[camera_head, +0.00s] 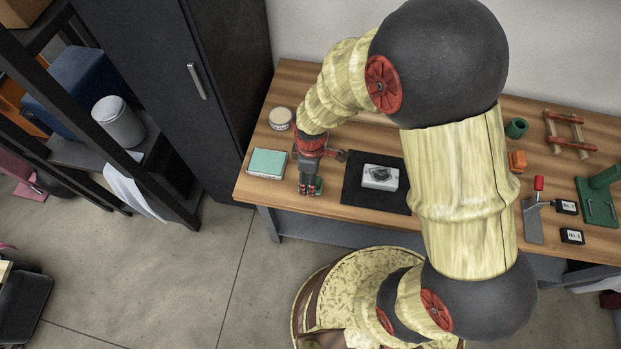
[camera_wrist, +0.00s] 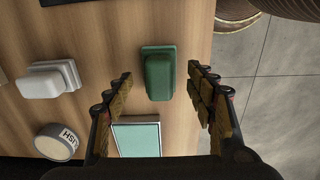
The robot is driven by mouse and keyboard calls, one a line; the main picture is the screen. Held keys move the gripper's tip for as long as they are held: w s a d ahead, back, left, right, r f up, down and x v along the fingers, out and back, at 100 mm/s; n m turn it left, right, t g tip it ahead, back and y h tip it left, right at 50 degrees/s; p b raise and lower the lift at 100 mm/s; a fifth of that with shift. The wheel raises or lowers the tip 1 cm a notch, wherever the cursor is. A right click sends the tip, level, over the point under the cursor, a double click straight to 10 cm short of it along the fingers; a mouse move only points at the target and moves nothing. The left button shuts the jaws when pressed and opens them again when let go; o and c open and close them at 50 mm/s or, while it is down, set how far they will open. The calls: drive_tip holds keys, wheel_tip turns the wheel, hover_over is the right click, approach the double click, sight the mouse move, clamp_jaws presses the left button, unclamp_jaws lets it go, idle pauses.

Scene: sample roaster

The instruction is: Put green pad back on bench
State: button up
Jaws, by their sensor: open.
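The green pad (camera_wrist: 158,74) is a dark green block with a stepped, rounded top. It rests on the wooden bench (camera_wrist: 182,125) close to the front edge. In the head view only a sliver of the pad (camera_head: 319,186) shows beside my fingers. My gripper (camera_head: 308,189) points down over the bench's left front part. In the wrist view my gripper (camera_wrist: 160,72) is open, with one finger on each side of the pad and a visible gap at both sides. I cannot tell the exact height of the fingertips over the bench.
A pale green flat box (camera_head: 267,162) lies left of my gripper. A round tin (camera_head: 280,117) stands behind. A white block (camera_head: 380,177) sits on a black mat (camera_head: 359,198) to the right. A dark cabinet (camera_head: 190,110) stands left of the bench.

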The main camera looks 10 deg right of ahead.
drive_tip(key=d+r+m+t+p, duration=0.2)
drive_tip(key=d+r+m+p, duration=0.1)
drive_tip(key=r, duration=1.6)
drive_tip(key=s+d+r+m+t, duration=0.1)
drive_tip(key=s+d+r+m, duration=0.3)
drive_tip(key=r, duration=0.4)
drive_tip(key=s+d+r+m+t, duration=0.2)
drive_tip(key=s+d+r+m, duration=0.3)
drive_tip(key=s+r+m, duration=0.2)
wheel_tip(320, 180, up, 2)
drive_tip(key=shift+s+r+t, duration=0.25)
drive_tip(key=shift+s+t, duration=0.05)
drive_tip(key=shift+s, duration=0.35)
drive_tip(key=shift+c, duration=0.7)
